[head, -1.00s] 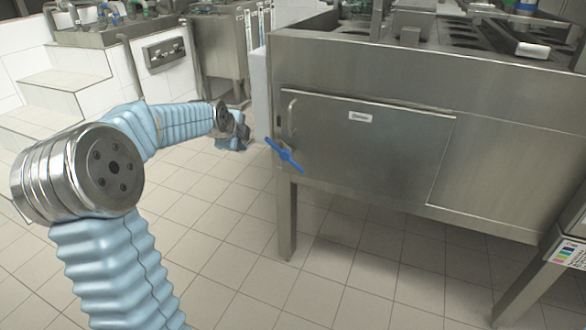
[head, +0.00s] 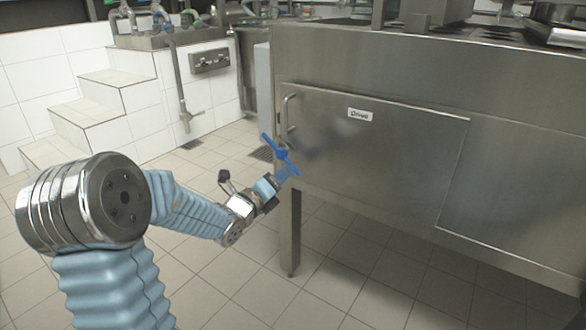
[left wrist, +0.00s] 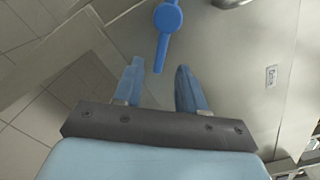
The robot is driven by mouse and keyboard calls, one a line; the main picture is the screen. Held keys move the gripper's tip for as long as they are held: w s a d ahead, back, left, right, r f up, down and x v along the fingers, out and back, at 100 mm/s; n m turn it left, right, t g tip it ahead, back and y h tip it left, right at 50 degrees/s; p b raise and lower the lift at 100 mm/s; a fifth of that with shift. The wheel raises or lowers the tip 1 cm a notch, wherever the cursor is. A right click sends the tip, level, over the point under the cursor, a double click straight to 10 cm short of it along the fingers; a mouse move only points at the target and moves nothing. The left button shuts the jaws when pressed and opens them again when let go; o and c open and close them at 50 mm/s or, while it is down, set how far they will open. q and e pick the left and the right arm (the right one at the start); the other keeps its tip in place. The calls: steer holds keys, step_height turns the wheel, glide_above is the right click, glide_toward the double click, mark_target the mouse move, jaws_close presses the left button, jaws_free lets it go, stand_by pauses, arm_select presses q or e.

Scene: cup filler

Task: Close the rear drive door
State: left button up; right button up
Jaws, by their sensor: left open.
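The steel drive door (head: 375,160) is a flat panel with a small white label on the side of the large machine. It looks flush with its frame. A curved metal handle (head: 287,112) sits at its left edge. Below the handle is a blue lever (head: 272,147), tilted down to the right; it also shows in the left wrist view (left wrist: 168,22). My left gripper (head: 286,174) is open at the lever's lower end. In the left wrist view the lever's tip points toward the gap between the fingers (left wrist: 160,88). Contact cannot be told. My right gripper is out of view.
A machine leg (head: 290,235) stands below the door's left side. White tiled steps (head: 100,110) and a sink unit with a pipe (head: 180,85) are at the back left. The tiled floor (head: 340,290) in front of the machine is clear.

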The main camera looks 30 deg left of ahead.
mark_target(293, 165)
arm_select(q)
steer(key=w, duration=0.6)
steer(key=shift+d, duration=0.15)
jaws_close()
